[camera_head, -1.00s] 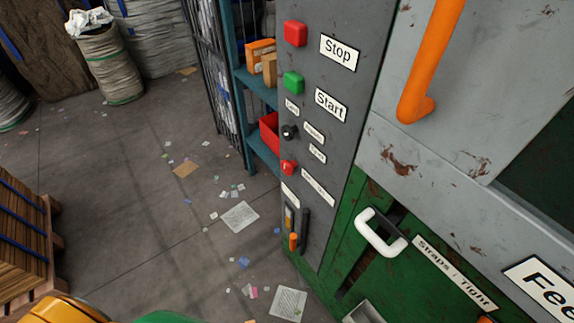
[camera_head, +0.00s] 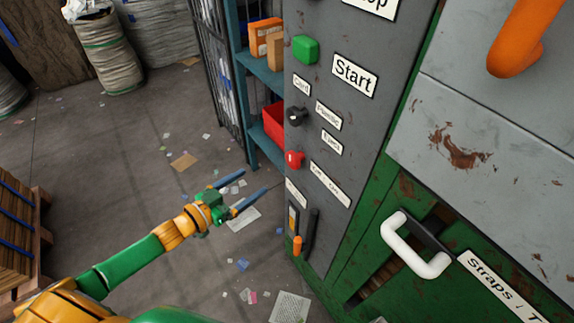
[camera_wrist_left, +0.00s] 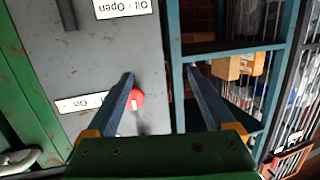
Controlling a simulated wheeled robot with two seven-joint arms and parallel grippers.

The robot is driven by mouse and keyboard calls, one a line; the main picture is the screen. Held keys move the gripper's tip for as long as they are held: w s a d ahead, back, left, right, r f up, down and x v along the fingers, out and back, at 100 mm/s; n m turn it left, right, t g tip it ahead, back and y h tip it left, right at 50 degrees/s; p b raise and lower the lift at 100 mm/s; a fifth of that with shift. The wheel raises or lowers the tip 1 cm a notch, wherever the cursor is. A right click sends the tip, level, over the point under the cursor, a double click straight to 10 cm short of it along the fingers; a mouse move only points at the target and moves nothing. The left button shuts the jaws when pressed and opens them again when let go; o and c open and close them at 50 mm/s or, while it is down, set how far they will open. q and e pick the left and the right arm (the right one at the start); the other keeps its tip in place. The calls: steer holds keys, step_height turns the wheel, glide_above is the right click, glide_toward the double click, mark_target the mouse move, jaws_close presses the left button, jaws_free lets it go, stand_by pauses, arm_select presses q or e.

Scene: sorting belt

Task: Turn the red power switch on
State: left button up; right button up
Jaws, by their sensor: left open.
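The red power switch (camera_head: 294,159) is a small red knob on the grey control panel, with a white "Off / On" label (camera_head: 330,184) at its right. In the left wrist view the red switch (camera_wrist_left: 136,100) shows partly behind one finger, near its tip. My left gripper (camera_head: 256,182) is open and empty, with two blue fingers. In the head view it is left of the panel, a little lower than the switch and apart from it. It also shows in the left wrist view (camera_wrist_left: 160,72). My right gripper is not in view.
Above the switch are a black knob (camera_head: 296,116) and a green Start button (camera_head: 306,49). An orange-tipped lever (camera_head: 297,245) sits below. A blue shelf (camera_head: 262,75) with a red bin (camera_head: 274,121) stands behind the panel. A white handle (camera_head: 415,255) juts from the green door.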

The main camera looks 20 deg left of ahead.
mark_target(290, 161)
arm_select(q)
steer(key=w+d+r+h, duration=0.1)
steer(key=d+r, duration=0.1)
steer(key=d, duration=0.1)
steer(key=w+d+r+m+h, duration=0.1)
steer(key=w+d+r, duration=0.1)
steer(key=d, duration=0.1)
steer(key=w+d+r+m+h, duration=0.1)
steer(key=w+d+r+h, duration=0.1)
steer(key=d, duration=0.1)
steer(key=shift+r, duration=0.25)
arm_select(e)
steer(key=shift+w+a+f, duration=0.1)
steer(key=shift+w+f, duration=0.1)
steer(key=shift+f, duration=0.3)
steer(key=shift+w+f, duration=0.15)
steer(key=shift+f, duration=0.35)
arm_select(q)
steer(key=c, duration=1.3)
steer(key=shift+m, duration=0.3)
steer(key=shift+c, duration=0.2)
